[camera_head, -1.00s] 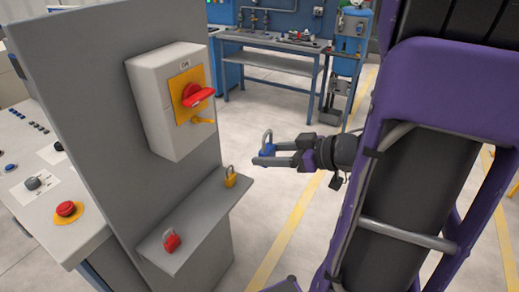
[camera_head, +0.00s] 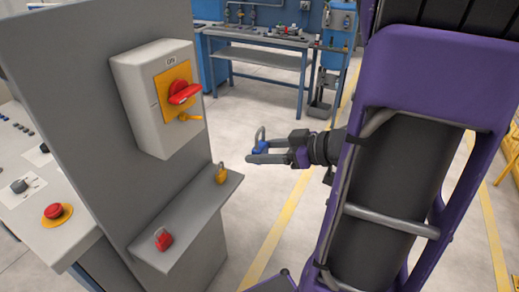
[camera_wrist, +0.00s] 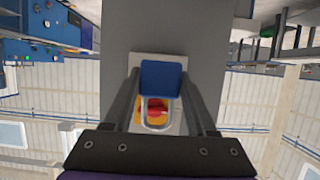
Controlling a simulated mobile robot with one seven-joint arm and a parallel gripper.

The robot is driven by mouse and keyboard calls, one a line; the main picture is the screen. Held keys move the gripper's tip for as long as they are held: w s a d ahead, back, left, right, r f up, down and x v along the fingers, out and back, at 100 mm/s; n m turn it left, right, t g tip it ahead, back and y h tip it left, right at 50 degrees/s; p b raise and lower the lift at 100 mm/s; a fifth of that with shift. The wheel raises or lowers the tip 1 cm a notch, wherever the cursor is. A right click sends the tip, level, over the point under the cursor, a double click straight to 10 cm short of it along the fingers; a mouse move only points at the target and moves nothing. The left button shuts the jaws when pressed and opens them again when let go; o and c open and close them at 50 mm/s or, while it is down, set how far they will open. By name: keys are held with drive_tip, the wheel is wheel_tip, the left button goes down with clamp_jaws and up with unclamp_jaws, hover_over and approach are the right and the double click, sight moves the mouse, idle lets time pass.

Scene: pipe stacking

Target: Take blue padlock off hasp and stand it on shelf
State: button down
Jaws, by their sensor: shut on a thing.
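The blue padlock (camera_head: 260,148) is held upright, shackle up, in my gripper (camera_head: 256,156), off to the right of the grey panel. It also shows in the wrist view (camera_wrist: 160,80) between the two fingers of my gripper (camera_wrist: 160,85). The gripper is shut on its body. The yellow hasp (camera_head: 190,118) on the white switch box (camera_head: 150,100) has no padlock on it. The shelf (camera_head: 190,222) juts from the panel below the box. The padlock is in free air, apart from the shelf and the box.
A yellow padlock (camera_head: 221,175) stands near the far end of the shelf and a red padlock (camera_head: 163,239) near its near end. The shelf between them is bare. The red switch handle (camera_head: 182,91) sticks out above. A workbench (camera_head: 260,60) stands well behind.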

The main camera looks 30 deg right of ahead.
drive_tip(key=s+d, duration=0.3)
drive_tip(key=s, duration=0.2)
drive_tip(key=shift+s+d, duration=0.15)
drive_tip(key=shift+d, duration=0.25)
idle(0.5)
